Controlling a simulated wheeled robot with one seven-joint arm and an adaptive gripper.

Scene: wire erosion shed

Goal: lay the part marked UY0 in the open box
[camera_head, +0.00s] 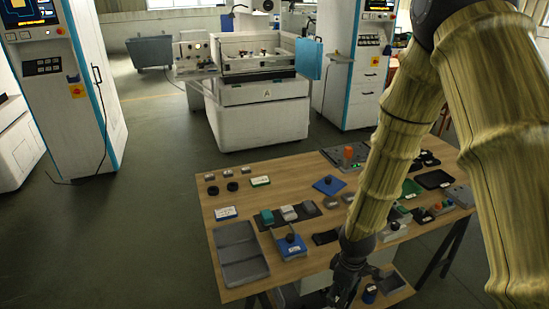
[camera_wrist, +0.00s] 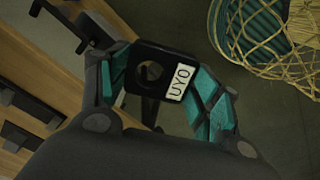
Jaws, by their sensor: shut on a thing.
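The part marked UY0 (camera_wrist: 178,82) is a black block with a round hole and a white label. My gripper (camera_wrist: 160,80) is shut on it, with a teal-padded finger on either side. In the head view my gripper (camera_head: 343,288) hangs low at the front edge of the table; the part cannot be made out there. A grey open box (camera_head: 240,254), shallow and with a divider across it, lies at the table's front left. My gripper is to the right of this box and apart from it.
Bare wood lies right of the grey box.

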